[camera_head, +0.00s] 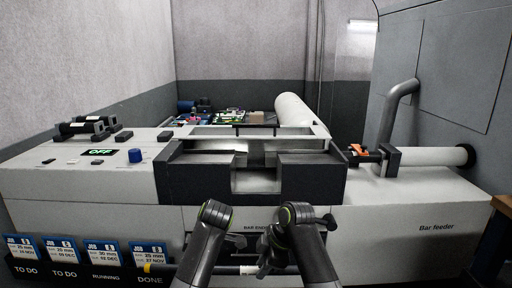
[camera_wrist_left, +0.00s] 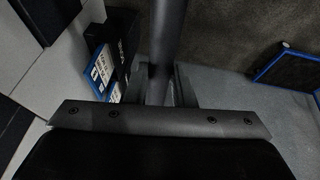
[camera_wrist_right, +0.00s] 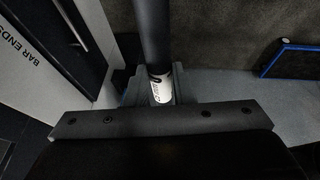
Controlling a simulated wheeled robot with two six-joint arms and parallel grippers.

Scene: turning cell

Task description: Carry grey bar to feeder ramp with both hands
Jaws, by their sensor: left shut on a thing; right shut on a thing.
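The grey bar (camera_head: 226,269) is a long dark rod with a white label, held level low in front of the machine. It runs up the left wrist view (camera_wrist_left: 166,35) and the right wrist view (camera_wrist_right: 154,35). My left gripper (camera_wrist_left: 162,90) is shut around it; in the head view its fingers are mostly hidden by my arm. My right gripper (camera_wrist_right: 160,88) is shut on it at the white label, and also shows in the head view (camera_head: 264,262). The bar feeder (camera_head: 430,200) is the pale cabinet at right. I cannot tell which surface is its ramp.
A dark block with a pale recess (camera_head: 170,182) stands mid-machine above the bar. A rack of blue job cards (camera_head: 108,252) is at lower left. A blue knob (camera_head: 135,156) stands on the left top. A wooden edge (camera_head: 490,240) is at far right.

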